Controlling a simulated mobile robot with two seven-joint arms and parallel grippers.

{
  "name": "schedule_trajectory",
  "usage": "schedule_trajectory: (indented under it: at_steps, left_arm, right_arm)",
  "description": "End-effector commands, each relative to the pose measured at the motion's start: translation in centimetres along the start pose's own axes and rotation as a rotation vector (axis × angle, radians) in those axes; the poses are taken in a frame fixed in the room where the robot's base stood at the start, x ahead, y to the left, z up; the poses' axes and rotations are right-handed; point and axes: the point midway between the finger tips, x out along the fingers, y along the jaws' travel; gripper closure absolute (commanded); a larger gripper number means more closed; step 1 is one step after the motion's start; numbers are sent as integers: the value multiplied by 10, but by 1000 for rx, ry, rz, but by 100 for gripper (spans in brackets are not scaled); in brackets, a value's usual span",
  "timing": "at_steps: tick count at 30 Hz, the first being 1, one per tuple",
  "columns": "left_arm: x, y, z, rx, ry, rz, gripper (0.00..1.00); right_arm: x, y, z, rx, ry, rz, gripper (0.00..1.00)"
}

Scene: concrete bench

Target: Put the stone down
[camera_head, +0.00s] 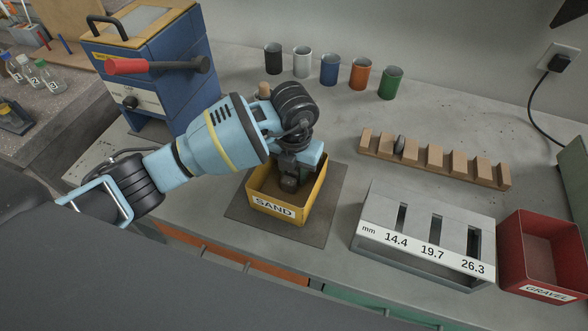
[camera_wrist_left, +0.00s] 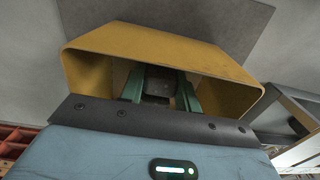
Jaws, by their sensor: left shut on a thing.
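My left gripper (camera_head: 289,182) points down into the yellow bin marked SAND (camera_head: 262,208). In the left wrist view, its green fingers (camera_wrist_left: 160,92) are shut on a dark grey stone (camera_wrist_left: 157,86), inside the walls of the yellow bin (camera_wrist_left: 92,78). The stone's underside is hidden, so I cannot tell whether it touches the bin floor. A second, roundish grey stone (camera_head: 399,145) sits in a slot of the wooden rack (camera_head: 432,163). My right gripper is not in view.
A grey gauge block (camera_head: 372,221) with slots marked 14.4, 19.7 and 26.3 stands right of the bin. A red GRAVEL bin (camera_head: 513,250) is farther right. Several cups (camera_head: 330,70) line the back. A blue cabinet (camera_head: 150,60) stands behind my left arm.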

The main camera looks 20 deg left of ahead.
Motion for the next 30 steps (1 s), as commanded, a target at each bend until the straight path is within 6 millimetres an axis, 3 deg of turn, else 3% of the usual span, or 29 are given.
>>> schedule_trajectory:
  at_steps: [5, 6, 10, 22, 30]
  left_arm:
    - [3, 0, 0, 0, 1, 1, 91]
    - [3, 0, 0, 0, 0, 1, 64]
    - [3, 0, 0, 0, 0, 0, 47]
    - [-4, 0, 1, 0, -3, -1, 46]
    - [-52, 0, 2, 0, -7, -1, 46]
  right_arm:
    - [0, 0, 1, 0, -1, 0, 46]
    - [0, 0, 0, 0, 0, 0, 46]
    - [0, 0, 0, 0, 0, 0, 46]
    - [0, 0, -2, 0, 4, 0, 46]
    - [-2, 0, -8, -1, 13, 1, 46]
